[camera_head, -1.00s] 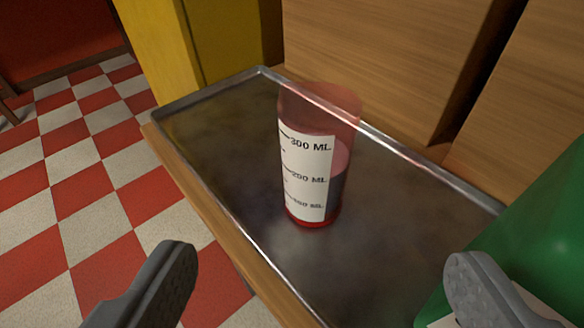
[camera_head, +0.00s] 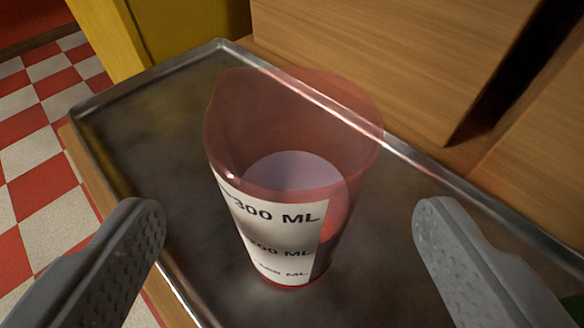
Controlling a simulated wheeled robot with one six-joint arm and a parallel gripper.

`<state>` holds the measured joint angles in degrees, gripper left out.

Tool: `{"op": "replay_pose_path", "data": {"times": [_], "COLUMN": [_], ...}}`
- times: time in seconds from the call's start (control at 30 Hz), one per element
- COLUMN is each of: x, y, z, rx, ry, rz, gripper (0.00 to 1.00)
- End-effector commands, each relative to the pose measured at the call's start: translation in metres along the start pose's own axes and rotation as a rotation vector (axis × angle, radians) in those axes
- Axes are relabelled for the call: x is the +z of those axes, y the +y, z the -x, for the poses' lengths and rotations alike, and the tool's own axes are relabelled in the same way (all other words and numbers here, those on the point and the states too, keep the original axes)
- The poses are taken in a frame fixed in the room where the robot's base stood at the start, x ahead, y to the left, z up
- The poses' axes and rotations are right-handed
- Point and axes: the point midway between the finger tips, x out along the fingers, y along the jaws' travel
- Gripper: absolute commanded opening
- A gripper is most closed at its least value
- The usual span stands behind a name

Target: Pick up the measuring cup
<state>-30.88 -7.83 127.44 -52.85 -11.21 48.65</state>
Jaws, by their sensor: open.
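The measuring cup (camera_head: 285,195) is a see-through red cup with a white label marked in ML. It stands upright on a grey metal tray (camera_head: 165,135), in the middle of the view. A pale surface shows inside it. My gripper (camera_head: 288,215) is open, with one grey finger to the left of the cup and one to the right. Clear gaps show between both fingers and the cup, and nothing is held.
The tray lies on a wooden surface along a wooden wall (camera_head: 380,50). A yellow post (camera_head: 190,35) stands at the far left. A red and white checkered floor (camera_head: 40,150) lies beyond the left edge. A bit of green (camera_head: 574,308) shows at the lower right.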

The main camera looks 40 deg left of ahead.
Motion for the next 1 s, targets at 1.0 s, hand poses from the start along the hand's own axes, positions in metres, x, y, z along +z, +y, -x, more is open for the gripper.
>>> {"op": "replay_pose_path", "data": {"times": [1.0], "x": [0.001], "y": [0.002], "z": [-0.058], "rx": [0.001], "ry": [0.0], "rz": [0.001], "gripper": [0.77]}}
